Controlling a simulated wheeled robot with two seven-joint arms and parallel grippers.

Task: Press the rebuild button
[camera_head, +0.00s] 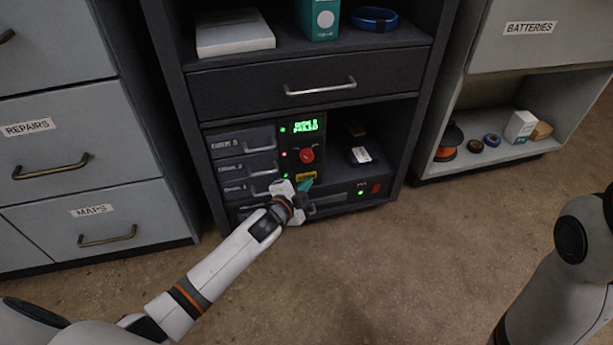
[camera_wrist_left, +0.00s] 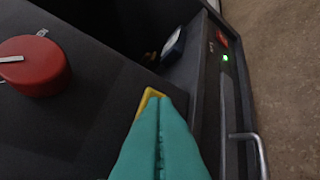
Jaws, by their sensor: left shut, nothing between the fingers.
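The black console unit (camera_head: 322,135) stands in the lower bay of the dark cabinet. It carries a green display (camera_head: 306,125), a red knob (camera_head: 307,155) and a small yellow piece (camera_head: 306,176) below the knob. In the left wrist view the red knob (camera_wrist_left: 36,66) is at the left, and a yellow edge (camera_wrist_left: 150,96) shows just past my fingertips. My left gripper (camera_head: 306,184) has teal fingers, shut and empty, at the console face just below the yellow piece. The fingers (camera_wrist_left: 160,104) hide most of the yellow piece; I cannot tell whether they touch it. No readable rebuild label shows.
Several drawers with handles (camera_head: 262,172) are left of the console. A low black unit with a green light (camera_head: 360,193) and a red switch (camera_head: 376,188) sits below. A small blue-and-white item (camera_head: 361,155) lies right of the console. The floor in front is clear.

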